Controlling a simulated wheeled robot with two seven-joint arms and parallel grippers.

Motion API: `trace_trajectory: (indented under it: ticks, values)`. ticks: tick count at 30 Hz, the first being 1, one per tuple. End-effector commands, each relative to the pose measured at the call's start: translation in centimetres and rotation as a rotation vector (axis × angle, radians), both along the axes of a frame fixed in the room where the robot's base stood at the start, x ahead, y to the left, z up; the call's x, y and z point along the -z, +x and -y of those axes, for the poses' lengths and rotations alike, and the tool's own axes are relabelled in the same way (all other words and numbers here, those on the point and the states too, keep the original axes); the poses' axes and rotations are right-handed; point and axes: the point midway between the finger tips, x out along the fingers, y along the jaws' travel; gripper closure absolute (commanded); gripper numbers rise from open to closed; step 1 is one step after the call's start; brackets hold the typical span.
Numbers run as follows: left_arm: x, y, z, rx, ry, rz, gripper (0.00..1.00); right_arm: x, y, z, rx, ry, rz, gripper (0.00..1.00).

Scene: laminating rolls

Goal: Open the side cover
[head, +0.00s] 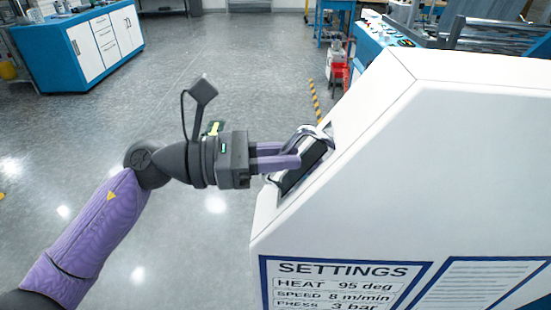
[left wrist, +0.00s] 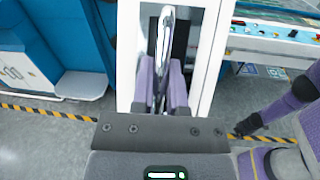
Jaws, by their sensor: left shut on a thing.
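The side cover (head: 375,90) is a white panel on the large white machine, on the right of the head view. A shiny metal handle (head: 308,131) stands in front of a dark recess (head: 303,168) on its left face. My left gripper (head: 292,152) reaches in from the left with its purple fingers shut on the handle. In the left wrist view, the handle (left wrist: 163,60) runs upright between the two fingers (left wrist: 163,88). I cannot tell whether the cover stands ajar. My right gripper is not in view.
A settings sign (head: 340,283) is on the machine's front, with another blue-framed sheet (head: 480,284) beside it. A blue and white cabinet (head: 85,45) stands far left. A red item (head: 338,78) stands on the floor behind the machine. The grey floor (head: 215,90) left of the machine is clear.

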Motion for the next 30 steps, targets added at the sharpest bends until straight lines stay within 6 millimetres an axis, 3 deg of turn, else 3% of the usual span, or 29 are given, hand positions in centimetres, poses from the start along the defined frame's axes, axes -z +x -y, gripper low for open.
trace_trajectory:
  ticks: [14, 15, 20, 27, 30]
  values:
    - [-0.17, 0.02, 0.2, 0.002, -0.005, 0.002, 1.0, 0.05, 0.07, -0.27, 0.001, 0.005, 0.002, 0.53]
    - [-0.16, 0.02, 0.2, 0.002, -0.005, 0.001, 0.78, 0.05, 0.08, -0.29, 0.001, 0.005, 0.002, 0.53]
    - [-0.12, 0.02, 0.18, 0.001, -0.004, 0.001, 0.47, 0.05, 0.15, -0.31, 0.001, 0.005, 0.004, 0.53]
    - [-0.06, 0.04, 0.13, 0.0, -0.002, 0.0, 0.47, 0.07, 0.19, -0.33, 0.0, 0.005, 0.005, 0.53]
    - [0.1, -0.01, -0.8, -0.002, 0.0, -0.002, 0.47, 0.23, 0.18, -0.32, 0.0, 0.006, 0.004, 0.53]
